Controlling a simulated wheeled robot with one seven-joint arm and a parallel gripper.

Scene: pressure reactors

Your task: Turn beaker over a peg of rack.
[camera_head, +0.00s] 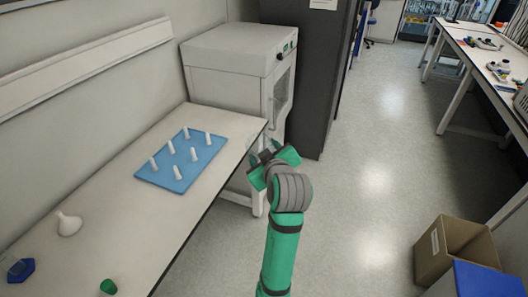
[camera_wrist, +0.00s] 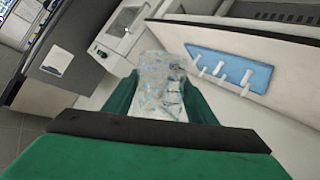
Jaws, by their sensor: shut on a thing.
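The rack is a blue board with several white upright pegs. In the head view the rack (camera_head: 160,178) lies on the far part of the bench, and all its pegs look bare. In the wrist view the rack (camera_wrist: 256,84) is at the upper right, beyond the jaws. My gripper (camera_head: 268,158) is beside the bench's right edge, to the right of the rack. In the wrist view my gripper (camera_wrist: 160,100) is shut on a clear glass beaker (camera_wrist: 160,75), which sits between the green fingers.
A white bench (camera_head: 115,215) carries a white flask (camera_head: 68,224), a blue-based item (camera_head: 20,270) and a green-topped item (camera_head: 108,287). A white cabinet (camera_head: 225,65) stands behind the rack, with a dark cabinet (camera_head: 305,80) to its right.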

